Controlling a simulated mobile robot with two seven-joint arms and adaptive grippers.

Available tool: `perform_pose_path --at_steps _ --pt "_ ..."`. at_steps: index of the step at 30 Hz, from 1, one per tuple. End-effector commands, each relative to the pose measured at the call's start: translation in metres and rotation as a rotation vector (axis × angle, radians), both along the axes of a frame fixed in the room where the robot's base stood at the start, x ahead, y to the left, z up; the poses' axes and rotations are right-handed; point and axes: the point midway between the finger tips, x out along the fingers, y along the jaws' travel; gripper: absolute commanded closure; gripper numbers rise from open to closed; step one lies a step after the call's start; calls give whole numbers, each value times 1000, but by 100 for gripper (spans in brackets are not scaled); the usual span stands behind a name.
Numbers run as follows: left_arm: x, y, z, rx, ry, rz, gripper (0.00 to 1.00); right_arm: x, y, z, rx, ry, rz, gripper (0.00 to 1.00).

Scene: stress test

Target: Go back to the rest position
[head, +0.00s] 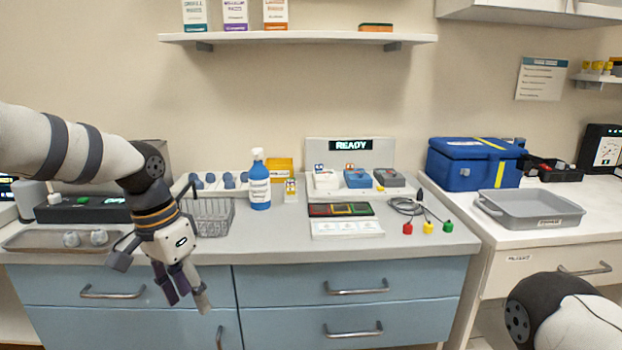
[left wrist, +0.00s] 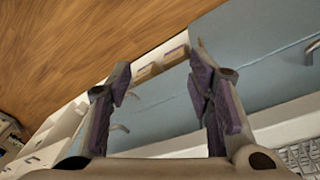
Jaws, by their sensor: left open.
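My left gripper (head: 183,290) hangs in front of the blue drawers, below the counter's front edge, in the head view. Its fingers point down. In the left wrist view the two purple-padded fingers (left wrist: 160,110) stand wide apart with nothing between them, and the wooden floor and blue drawer fronts show beyond. My right arm shows only as a rounded black and white link at the lower right of the head view. Its gripper is out of the picture.
On the counter (head: 270,230) stand a wire basket (head: 210,217) close beside my left wrist, a blue-and-white bottle (head: 259,185) and a READY panel (head: 350,146). A metal tray (head: 55,239) lies at left. A grey tray (head: 530,208) and blue case (head: 474,165) stand at right.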

Motion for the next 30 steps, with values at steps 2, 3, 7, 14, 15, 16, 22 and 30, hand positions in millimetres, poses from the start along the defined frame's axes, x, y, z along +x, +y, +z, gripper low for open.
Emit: perform_pose_path --at_steps 2,3,7,14,15,16,22,30 --pt "-22 -18 -52 -27 48 7 53 -1 0 0 0 2 0 60" --pt "-35 -27 -78 -44 69 20 53 -1 0 0 0 2 0 60" --pt "-100 -51 -165 -93 151 98 53 -1 0 0 0 4 0 60" --pt "-270 -47 -272 -57 283 348 53 -1 0 1 0 2 0 60" --pt "-301 -39 -280 -27 296 392 53 -1 0 1 0 2 0 60" --pt "-323 -32 -284 -3 303 425 53 -1 0 1 0 2 0 60" --pt "-415 11 -278 152 298 543 53 -1 0 1 0 2 0 60" --pt "-429 21 -273 186 287 560 53 -1 0 1 0 2 0 60"
